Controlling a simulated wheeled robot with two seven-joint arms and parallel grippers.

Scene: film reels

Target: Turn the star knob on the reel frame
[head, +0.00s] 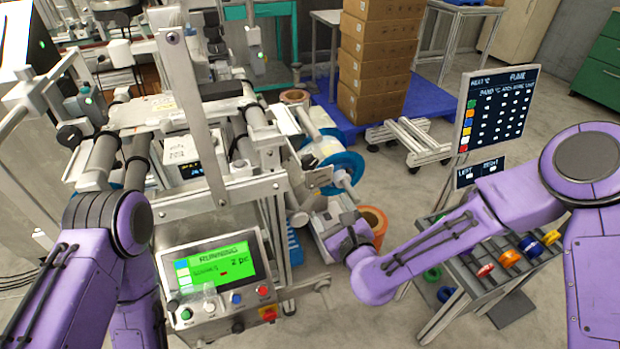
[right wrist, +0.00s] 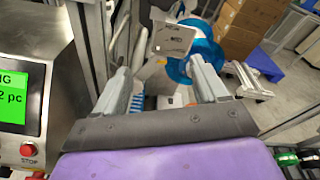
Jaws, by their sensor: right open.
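The reel frame (head: 270,160) is a metal frame with a blue-flanged reel (head: 338,172) on its right side. The blue reel also shows in the right wrist view (right wrist: 204,45), beyond the right finger. I cannot make out the star knob clearly in either view. My right gripper (head: 325,227) is low, just below the blue reel. In the right wrist view its two fingers (right wrist: 158,72) stand wide apart with nothing gripped between them. A light plate with small print (right wrist: 172,40) lies beyond the gap. My left arm shows at the left, but its gripper is not visible.
A control panel with a green screen (head: 210,268) stands to the left of my right gripper. A sloped rack with coloured rolls (head: 490,275) is at the right. Stacked boxes (head: 378,60) stand on a blue pallet behind.

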